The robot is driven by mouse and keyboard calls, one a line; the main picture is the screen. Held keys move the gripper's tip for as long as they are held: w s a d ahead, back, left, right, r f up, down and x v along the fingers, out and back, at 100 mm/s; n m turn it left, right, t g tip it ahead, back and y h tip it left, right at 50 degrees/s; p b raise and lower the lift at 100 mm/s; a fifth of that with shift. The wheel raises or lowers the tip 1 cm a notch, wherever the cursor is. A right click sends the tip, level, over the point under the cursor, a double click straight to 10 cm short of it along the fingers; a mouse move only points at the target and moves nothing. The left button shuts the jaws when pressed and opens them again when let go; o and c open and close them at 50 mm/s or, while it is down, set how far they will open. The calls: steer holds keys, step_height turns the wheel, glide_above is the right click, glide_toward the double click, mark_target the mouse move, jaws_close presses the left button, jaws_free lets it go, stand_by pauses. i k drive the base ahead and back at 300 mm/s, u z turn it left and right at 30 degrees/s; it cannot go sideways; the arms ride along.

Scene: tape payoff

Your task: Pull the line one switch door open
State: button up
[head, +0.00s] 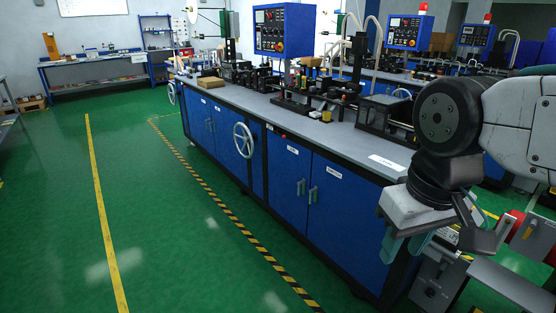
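The blue cabinet under the near machine line has several doors, all looking shut. The nearer pair is a left door (285,180) and a right door (345,215), each with a small white label too small to read. Their grey upright handles, the left handle (301,187) and the right handle (312,195), stand side by side at the middle seam. A farther pair of doors (200,120) also has handles. I cannot tell which door is the switch door. My gripper (402,254) hangs at the right, in front of the cabinet's near end. Its teal fingers look apart and empty, away from the handles.
A white handwheel (243,140) sticks out from the cabinet front between the door pairs. The grey worktop (330,125) carries machinery and a blue control box (284,30). Green floor (170,220) is open on the left, with a yellow-black stripe along the cabinet.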

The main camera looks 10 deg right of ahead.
mark_target(343, 224)
steer(key=z, duration=0.2)
steer(key=i, duration=1.6)
steer(key=z, duration=0.25)
